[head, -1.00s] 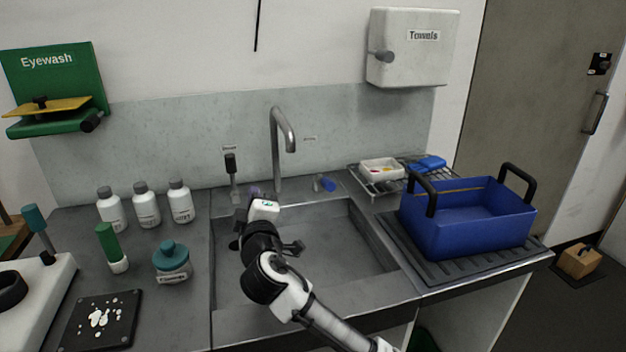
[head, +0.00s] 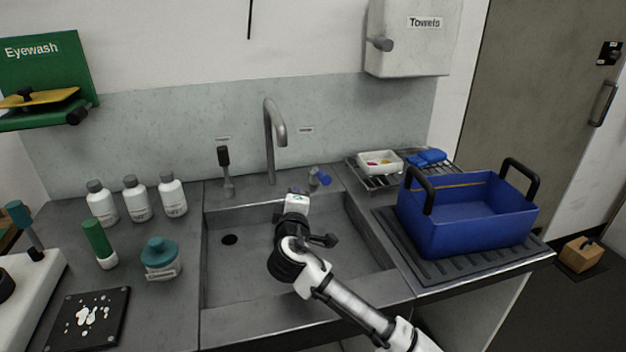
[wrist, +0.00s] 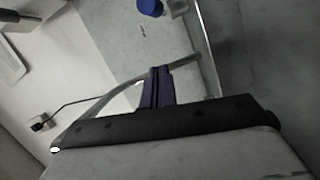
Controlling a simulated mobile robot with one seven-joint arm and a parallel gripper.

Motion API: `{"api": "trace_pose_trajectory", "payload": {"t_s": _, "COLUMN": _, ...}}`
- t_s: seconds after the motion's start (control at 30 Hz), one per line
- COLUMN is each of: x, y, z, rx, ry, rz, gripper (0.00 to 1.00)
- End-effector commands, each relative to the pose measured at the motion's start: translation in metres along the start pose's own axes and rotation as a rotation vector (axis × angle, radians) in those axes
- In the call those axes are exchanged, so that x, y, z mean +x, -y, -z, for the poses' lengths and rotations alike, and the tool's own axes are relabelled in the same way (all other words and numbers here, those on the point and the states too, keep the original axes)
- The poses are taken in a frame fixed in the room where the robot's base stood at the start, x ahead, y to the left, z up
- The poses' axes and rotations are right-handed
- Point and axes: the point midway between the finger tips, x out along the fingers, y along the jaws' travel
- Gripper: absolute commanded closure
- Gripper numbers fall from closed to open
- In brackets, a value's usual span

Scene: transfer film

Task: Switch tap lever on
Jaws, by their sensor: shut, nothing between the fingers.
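A grey gooseneck tap (head: 270,140) stands behind the sink (head: 230,275). A small lever with a blue handle (head: 322,177) sits right of the tap's base. Its blue end (wrist: 150,6) shows at the top edge of the wrist view. A black-topped upright handle (head: 224,160) stands left of the tap; I cannot tell what it works. My gripper (head: 296,191) is over the back of the sink, just in front and left of the blue lever and apart from it. Its dark fingers (wrist: 157,88) are shut and empty in the wrist view.
A blue crate (head: 465,220) with black handles stands on the drainboard to the right. Behind it is a wire rack with a white tray (head: 380,163). White bottles (head: 136,200) and a teal-lidded jar (head: 160,260) stand left of the sink.

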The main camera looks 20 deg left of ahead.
Motion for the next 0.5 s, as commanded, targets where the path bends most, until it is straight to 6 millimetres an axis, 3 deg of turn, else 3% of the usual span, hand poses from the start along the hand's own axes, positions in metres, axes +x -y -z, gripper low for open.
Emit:
{"api": "trace_pose_trajectory", "payload": {"t_s": 0.4, "x": 0.079, "y": -0.004, "z": 0.002, "rx": -0.004, "ry": -0.001, "rz": 0.0, "gripper": 1.0}}
{"api": "trace_pose_trajectory", "payload": {"t_s": 0.5, "x": 0.084, "y": -0.005, "z": -0.016, "rx": -0.002, "ry": 0.003, "rz": -0.001, "gripper": 1.0}}
